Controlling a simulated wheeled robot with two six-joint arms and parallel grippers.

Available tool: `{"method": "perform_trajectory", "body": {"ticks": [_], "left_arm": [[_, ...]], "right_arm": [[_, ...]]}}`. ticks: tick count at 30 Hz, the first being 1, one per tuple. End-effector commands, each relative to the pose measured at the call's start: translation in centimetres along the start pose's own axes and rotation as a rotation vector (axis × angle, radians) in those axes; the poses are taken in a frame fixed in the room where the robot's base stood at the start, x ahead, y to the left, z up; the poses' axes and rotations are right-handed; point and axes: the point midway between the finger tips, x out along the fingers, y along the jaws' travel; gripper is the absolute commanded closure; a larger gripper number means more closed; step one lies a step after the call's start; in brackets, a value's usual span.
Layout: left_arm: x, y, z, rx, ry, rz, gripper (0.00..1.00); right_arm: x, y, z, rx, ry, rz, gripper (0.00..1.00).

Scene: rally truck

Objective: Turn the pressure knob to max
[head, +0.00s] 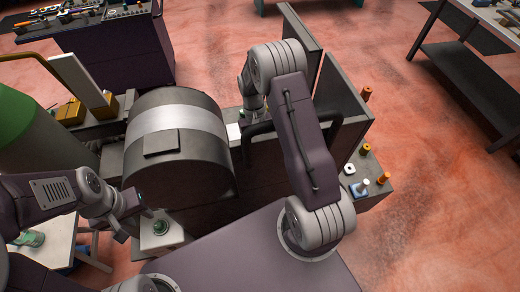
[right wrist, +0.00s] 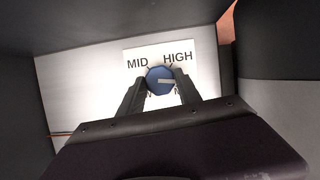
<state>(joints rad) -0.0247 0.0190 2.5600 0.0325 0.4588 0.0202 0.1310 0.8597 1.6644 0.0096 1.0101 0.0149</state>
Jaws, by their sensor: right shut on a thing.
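The pressure knob (right wrist: 160,80) is a blue round dial on a white label plate (right wrist: 133,56) in the right wrist view. Its pale pointer mark points to the right, below the word HIGH. MID and HIGH are readable; the lower lettering is mostly hidden by the fingers. My right gripper (right wrist: 160,88) has one dark finger on each side of the knob and is shut on it. In the head view the right wrist reaches down beside the grey drum, and the knob is hidden. My left gripper (head: 138,212) is by the drum's lower left; its finger opening is unclear.
The large grey drum (head: 182,180) with a silver band stands between my arms. Upright dark panels (head: 340,85) rise right of the right arm. A white box with a green button (head: 160,228) is below the left gripper. Red floor is open at right.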

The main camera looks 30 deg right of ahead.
Motion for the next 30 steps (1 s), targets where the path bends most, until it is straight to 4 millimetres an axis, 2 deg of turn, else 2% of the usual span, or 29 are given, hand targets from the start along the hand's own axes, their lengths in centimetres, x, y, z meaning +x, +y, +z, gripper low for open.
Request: {"method": "perform_trajectory", "body": {"ticks": [13, 30], "left_arm": [[-0.24, 0.01, -0.02, 0.0, 0.0, 0.0, 0.64], [-0.27, 0.01, -0.03, 0.0, 0.0, 0.0, 0.64]], "right_arm": [[0.08, 0.19, 0.13, 0.263, -0.004, -0.109, 1.0], [0.14, 0.19, 0.11, 0.335, -0.003, -0.139, 1.0]]}}
